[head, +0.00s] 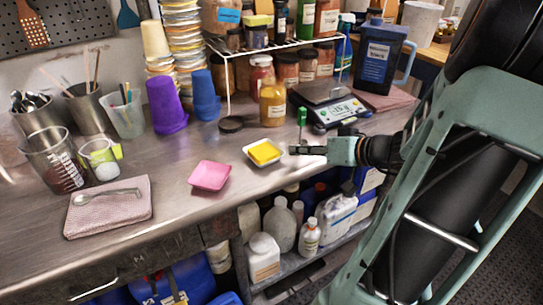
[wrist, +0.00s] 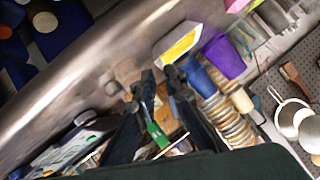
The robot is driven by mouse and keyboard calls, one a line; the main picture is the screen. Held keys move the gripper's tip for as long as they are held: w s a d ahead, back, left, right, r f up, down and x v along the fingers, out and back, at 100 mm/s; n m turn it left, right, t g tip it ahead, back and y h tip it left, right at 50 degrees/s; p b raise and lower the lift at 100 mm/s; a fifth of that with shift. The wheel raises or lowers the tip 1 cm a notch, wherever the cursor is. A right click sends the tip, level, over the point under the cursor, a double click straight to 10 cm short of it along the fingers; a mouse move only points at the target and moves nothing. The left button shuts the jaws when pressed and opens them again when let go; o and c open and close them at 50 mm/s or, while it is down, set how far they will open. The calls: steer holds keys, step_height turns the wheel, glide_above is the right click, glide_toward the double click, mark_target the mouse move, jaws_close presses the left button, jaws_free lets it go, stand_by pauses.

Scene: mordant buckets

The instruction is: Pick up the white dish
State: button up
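The white dish (head: 250,149) sits on the metal counter with a yellow block (head: 264,152) in it. In the wrist view the white dish (wrist: 196,31) lies at the top centre, just beyond my fingertips, with the yellow inside it. My gripper (head: 293,150) is low over the counter, just right of the dish, pointing left towards it. In the wrist view my gripper (wrist: 160,74) shows two dark fingers with a gap between the tips and nothing held. The fingers look apart from the dish.
A pink dish (head: 210,176) stands left of the white one. A green-handled item (head: 302,118), a scale (head: 335,112) and an amber jar (head: 272,104) stand behind my gripper. Purple (head: 165,105) and blue (head: 205,95) cups stand further back. The counter's front edge is close.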

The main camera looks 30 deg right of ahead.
mark_target(264, 155)
steer(key=shift+s+d+r+t, duration=0.15)
steer(key=shift+s+d+t, duration=0.05)
steer(key=shift+s+t, duration=0.2)
steer(key=shift+s+d+r+t, duration=0.1)
steer(key=shift+s+d+t, duration=0.1)
steer(key=shift+s+t, duration=0.15)
steer(key=x, duration=0.4)
steer(key=shift+w+a+b, duration=0.1)
steer(key=shift+w+b, duration=0.05)
steer(key=shift+b, duration=0.2)
steer(key=shift+x, duration=3.2)
steer(key=shift+d+f, duration=0.1)
steer(key=shift+d, duration=0.15)
jaws_close()
